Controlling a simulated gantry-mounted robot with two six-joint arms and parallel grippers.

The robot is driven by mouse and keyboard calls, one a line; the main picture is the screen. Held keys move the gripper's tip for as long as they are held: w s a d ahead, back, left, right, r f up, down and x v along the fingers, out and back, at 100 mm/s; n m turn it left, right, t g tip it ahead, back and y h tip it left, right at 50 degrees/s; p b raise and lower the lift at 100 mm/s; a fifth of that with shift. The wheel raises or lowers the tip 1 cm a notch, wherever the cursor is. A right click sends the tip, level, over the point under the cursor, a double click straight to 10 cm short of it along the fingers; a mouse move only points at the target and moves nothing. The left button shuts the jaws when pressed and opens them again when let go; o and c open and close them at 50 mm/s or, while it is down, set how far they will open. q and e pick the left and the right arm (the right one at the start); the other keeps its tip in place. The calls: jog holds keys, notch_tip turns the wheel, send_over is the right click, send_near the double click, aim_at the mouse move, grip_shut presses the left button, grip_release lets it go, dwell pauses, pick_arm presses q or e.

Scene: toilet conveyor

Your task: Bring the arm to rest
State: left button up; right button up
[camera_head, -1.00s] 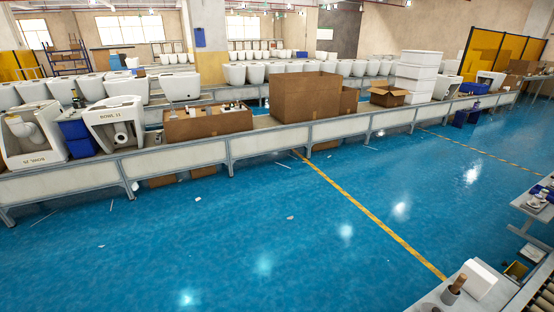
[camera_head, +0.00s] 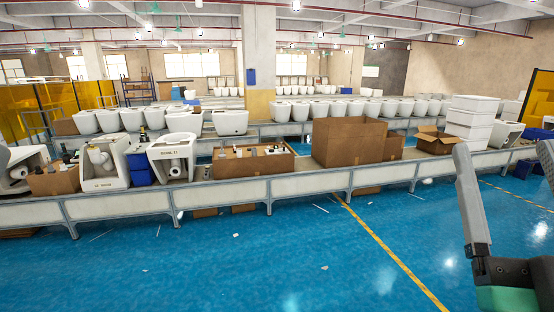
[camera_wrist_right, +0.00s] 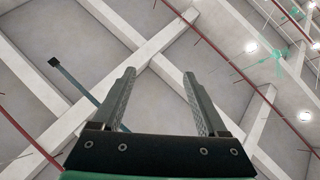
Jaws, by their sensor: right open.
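My right gripper (camera_head: 503,150) is raised at the right edge of the head view, with its grey fingers pointing up and apart. In the right wrist view, the same gripper (camera_wrist_right: 159,73) is open and empty, with nothing between its fingers. It points toward the ceiling. My left gripper does not show clearly in either view.
A long conveyor (camera_head: 320,188) crosses the room, carrying white toilets (camera_head: 175,155), a blue crate (camera_head: 139,168), a large brown carton (camera_head: 348,143) and stacked white boxes (camera_head: 470,122). The blue floor (camera_head: 270,265) before it is largely clear, with small scraps.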

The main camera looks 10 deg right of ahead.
jog(key=s+a+r+n+t+y, duration=0.2)
jog(key=s+a+r+t+y, duration=0.15)
jog(key=a+y, duration=0.55)
notch_tip(320, 180, up, 37)
jog(key=d+y+p, duration=0.2)
jog(key=p, duration=3.6)
jog(key=shift+d+f+g, duration=0.15)
jog(key=shift+d+g, duration=0.05)
jog(key=shift+g, duration=0.15)
jog(key=shift+s, duration=0.1)
